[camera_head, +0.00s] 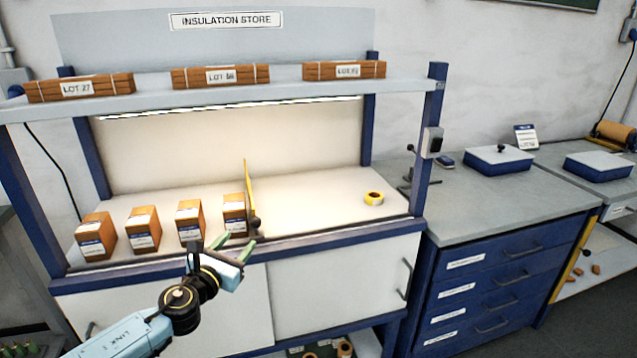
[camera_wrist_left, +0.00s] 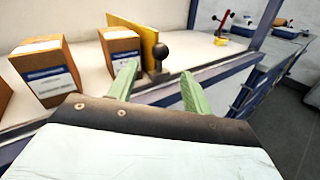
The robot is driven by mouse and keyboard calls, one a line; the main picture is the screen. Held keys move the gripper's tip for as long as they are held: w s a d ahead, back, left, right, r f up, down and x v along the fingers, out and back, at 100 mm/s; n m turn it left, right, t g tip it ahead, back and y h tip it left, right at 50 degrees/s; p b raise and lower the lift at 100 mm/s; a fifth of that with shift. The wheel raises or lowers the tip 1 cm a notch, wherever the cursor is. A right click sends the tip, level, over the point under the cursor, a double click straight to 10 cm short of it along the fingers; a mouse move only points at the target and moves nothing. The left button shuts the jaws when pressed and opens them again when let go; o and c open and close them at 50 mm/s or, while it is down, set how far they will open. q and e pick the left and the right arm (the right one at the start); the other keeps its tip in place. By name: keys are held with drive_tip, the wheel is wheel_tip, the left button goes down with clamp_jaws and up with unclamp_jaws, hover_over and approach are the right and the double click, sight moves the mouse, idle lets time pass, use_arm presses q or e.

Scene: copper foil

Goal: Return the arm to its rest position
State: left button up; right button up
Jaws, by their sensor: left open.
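My left arm comes in from the lower left in the head view, and its gripper (camera_head: 231,246) is at the bench's front edge, in front of the rightmost box. The gripper's green fingers are apart with nothing between them; they also show in the left wrist view (camera_wrist_left: 158,90). Just beyond the fingers stand an upright yellow plate (camera_head: 250,188) and a dark round knob (camera_wrist_left: 160,52). The rightmost box (camera_head: 234,212) stands against the plate's left side. My right gripper is in neither view.
Three more boxes (camera_head: 190,222) stand in a row to the left on the bench (camera_head: 310,205). A yellow tape roll (camera_head: 373,198) lies at the right. A shelf (camera_head: 230,93) with wrapped bundles runs above. A blue drawer cabinet (camera_head: 500,290) stands right.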

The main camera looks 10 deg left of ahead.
use_arm(q)
drive_tip(key=s+d+f+m+g, duration=0.3)
drive_tip(key=s+f+m+g, duration=0.15)
drive_tip(key=s+m, duration=0.75)
drive_tip(key=s+d+f+m+g+y, duration=0.1)
drive_tip(key=s+d+f+m+g, duration=0.35)
drive_tip(key=s+m, duration=0.75)
drive_tip(key=s+d+f+m+g, duration=0.2)
drive_tip(key=s+f+m+g, duration=0.25)
drive_tip(key=s+m, duration=0.75)
drive_tip(key=s+f+n+g, duration=0.1)
drive_tip(key=s+f, duration=0.1)
drive_tip(key=f, duration=1.1)
drive_tip(key=s+f+g, duration=0.1)
drive_tip(key=s+f, duration=0.1)
drive_tip(key=f, duration=1)
drive_tip(key=s+a+f+g, duration=0.1)
drive_tip(key=s+a+f, duration=0.1)
drive_tip(key=s+f, duration=1.1)
drive_tip(key=s, duration=0.3)
drive_tip(key=shift+a+f+y, duration=0.25)
drive_tip(key=shift+f+y, duration=0.05)
drive_tip(key=shift+f, duration=0.1)
drive_tip(key=shift+g, duration=0.25)
